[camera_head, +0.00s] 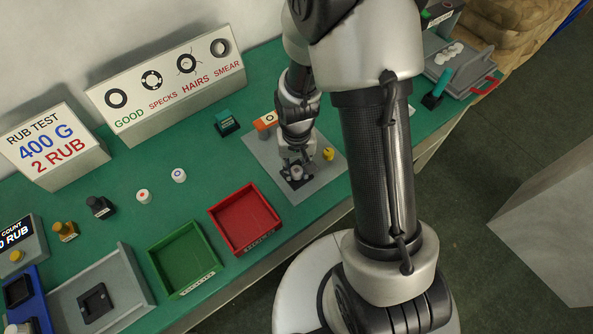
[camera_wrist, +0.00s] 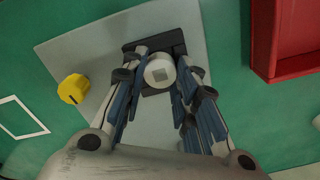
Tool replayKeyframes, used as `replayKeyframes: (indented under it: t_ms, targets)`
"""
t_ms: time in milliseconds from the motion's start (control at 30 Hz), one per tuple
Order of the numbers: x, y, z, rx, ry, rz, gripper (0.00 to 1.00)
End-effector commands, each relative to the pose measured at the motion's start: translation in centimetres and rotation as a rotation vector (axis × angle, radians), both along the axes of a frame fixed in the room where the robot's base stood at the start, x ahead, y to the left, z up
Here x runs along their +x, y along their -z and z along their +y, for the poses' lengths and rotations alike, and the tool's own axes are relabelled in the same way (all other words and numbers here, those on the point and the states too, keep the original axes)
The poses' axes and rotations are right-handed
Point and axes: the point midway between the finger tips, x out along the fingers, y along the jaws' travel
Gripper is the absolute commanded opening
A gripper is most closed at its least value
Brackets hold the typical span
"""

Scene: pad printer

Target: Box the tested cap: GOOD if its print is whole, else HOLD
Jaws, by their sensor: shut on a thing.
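A white cap (camera_wrist: 160,72) is between my fingertips in the wrist view, over a dark square holder (camera_wrist: 177,48) on a grey plate (camera_wrist: 75,45). My gripper (camera_wrist: 161,78) is shut on it. The cap's visible face shows a small grey square; I cannot see its print, nor tell whether it is clear of the holder. In the head view my gripper (camera_head: 295,173) is low over the grey plate, and the cap is too small to read. A green box (camera_head: 207,239) and a red box (camera_head: 240,194) stand left of it; their front labels are unreadable here.
A print chart (camera_head: 165,85) shows GOOD, SPECKS, HAIRS and SMEAR. A rub test sign (camera_head: 52,145) stands at left. Two white caps (camera_head: 143,196) (camera_head: 179,175) lie on the green table. A yellow knob (camera_wrist: 73,88) is beside the holder. The boxes look empty.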

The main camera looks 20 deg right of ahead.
Motion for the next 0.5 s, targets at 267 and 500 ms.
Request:
replayKeyframes:
  t_ms: [267, 500]
  targets:
    - [0.0, -1.9, 0.0, 0.000, 0.000, 0.000, 0.00]
    - [0.0, -3.4, 0.0, 0.000, 0.000, -0.001, 0.00]
